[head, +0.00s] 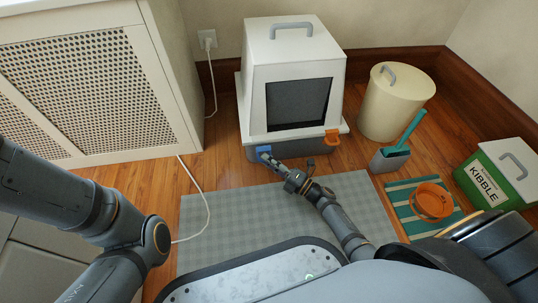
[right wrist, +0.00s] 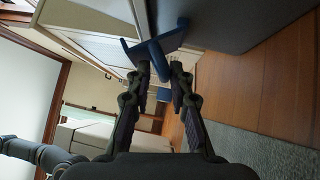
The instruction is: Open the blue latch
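The blue latch (head: 263,151) is on the lower front left of the white and grey litter box (head: 257,85). In the right wrist view the latch (right wrist: 154,47) shows as a blue plate with a tab pointing toward my gripper. My right gripper (head: 272,164) is at the latch. In the right wrist view its fingertips (right wrist: 161,70) are apart, one on each side of the blue tab. I cannot tell whether they touch it. My left arm shows at the left, but its gripper is out of view.
An orange latch (head: 332,138) is at the box's front right. A cream bin (head: 396,105), a scoop holder (head: 389,160), an orange bowl (head: 432,201) and a kibble box (head: 500,175) stand to the right. A grey mat (head: 228,215) and a white cable (head: 196,185) lie in front.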

